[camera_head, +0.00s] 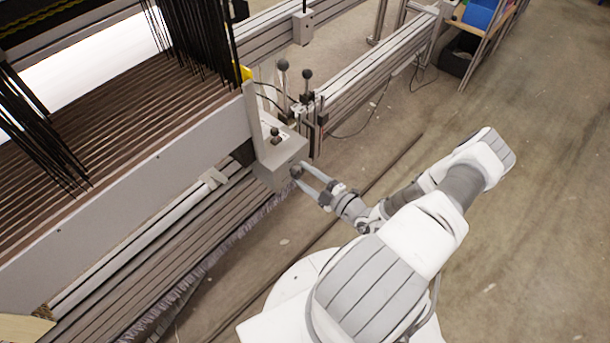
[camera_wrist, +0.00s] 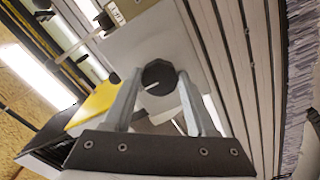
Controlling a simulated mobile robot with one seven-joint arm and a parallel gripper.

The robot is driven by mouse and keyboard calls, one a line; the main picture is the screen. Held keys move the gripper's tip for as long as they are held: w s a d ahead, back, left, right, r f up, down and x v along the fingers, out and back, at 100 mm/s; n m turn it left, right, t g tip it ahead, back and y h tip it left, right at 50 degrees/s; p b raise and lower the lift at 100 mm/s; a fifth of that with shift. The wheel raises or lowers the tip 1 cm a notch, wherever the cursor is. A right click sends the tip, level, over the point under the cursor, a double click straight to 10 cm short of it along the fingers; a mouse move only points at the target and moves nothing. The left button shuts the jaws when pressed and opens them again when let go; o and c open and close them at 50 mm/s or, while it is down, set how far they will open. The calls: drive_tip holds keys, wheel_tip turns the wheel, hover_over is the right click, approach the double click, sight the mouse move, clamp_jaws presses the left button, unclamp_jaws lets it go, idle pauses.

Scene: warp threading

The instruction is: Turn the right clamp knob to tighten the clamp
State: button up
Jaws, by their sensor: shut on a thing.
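The right clamp knob (camera_head: 296,172) is a small dark round knob on the lower right face of the grey clamp block (camera_head: 279,150). The parts of the knob behind the fingertips are hidden.
A long slatted loom beam (camera_head: 150,255) runs to the lower left of the block. Upright levers with black ball tops (camera_head: 283,65) stand behind it. Dark heddle bars (camera_head: 205,45) hang at upper left. The concrete floor (camera_head: 520,220) at right is mostly clear.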

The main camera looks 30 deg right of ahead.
drive_tip(key=o, duration=1.4)
drive_tip(key=p+v, duration=0.2)
drive_tip(key=v, duration=1.5)
drive_tip(key=shift+s+p, duration=0.2)
drive_tip(key=shift+p, duration=0.1)
drive_tip(key=shift+w+r, duration=0.1)
